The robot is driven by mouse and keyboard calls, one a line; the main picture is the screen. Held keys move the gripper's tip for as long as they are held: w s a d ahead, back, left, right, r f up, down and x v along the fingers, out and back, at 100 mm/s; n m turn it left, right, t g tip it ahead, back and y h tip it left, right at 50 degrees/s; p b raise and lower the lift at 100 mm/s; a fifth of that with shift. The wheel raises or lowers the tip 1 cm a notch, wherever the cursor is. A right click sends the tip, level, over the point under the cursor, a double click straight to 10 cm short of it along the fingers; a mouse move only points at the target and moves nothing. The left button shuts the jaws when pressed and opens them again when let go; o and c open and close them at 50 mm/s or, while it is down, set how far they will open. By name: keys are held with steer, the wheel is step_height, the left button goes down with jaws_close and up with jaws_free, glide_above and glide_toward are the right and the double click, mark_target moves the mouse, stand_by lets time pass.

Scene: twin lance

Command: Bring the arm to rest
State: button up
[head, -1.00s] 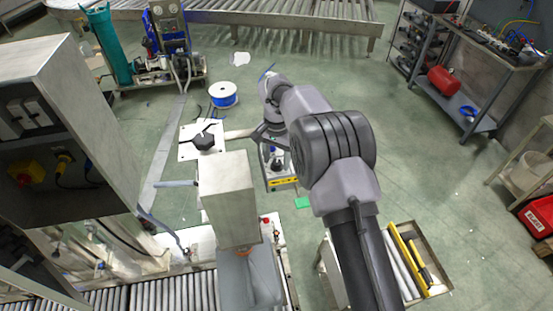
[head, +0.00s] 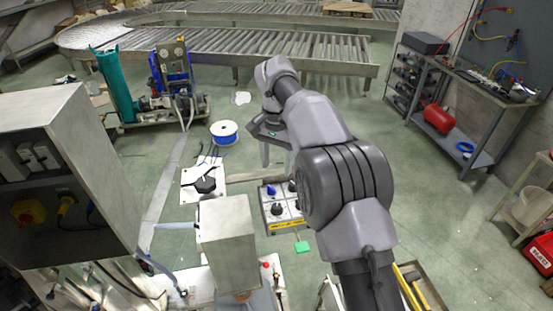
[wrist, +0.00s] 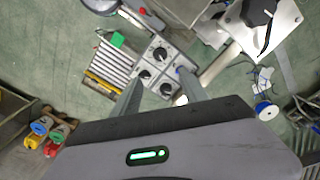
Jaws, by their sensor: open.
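My gripper (head: 276,160) is at the end of my raised grey arm, in the middle of the head view. In the wrist view its two fingers (wrist: 160,74) are spread apart with nothing held between them. A grey control panel with black knobs (head: 284,212) stands below and beyond the fingers, and it also shows in the wrist view (wrist: 153,62). I see no contact between the fingers and the panel.
A grey box post (head: 228,232) and a tall cabinet (head: 62,165) stand to the left. A white plate with a black knob (head: 203,184) and a blue-white spool (head: 224,132) lie beyond. A roller conveyor (head: 240,42) crosses the back. Open floor (head: 420,200) lies to the right.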

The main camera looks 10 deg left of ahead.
steer(key=shift+r, duration=0.1)
stand_by(0.3)
steer(key=s+d+f+t+y+b, duration=0.2)
steer(key=s+d+t+b, duration=0.1)
steer(key=s+d+b, duration=1.3)
steer(key=s+d+f+t+b, duration=0.1)
steer(key=s+d+f+b, duration=0.3)
steer(key=s+f+b, duration=0.2)
steer(key=s+d+f+m+t+b, duration=0.1)
steer(key=s+d+f+b, duration=0.3)
steer(key=s+f, duration=0.6)
steer(key=shift+f+m+t+b, duration=0.3)
steer(key=shift+f+t+b, duration=0.1)
steer(key=shift+b, duration=0.65)
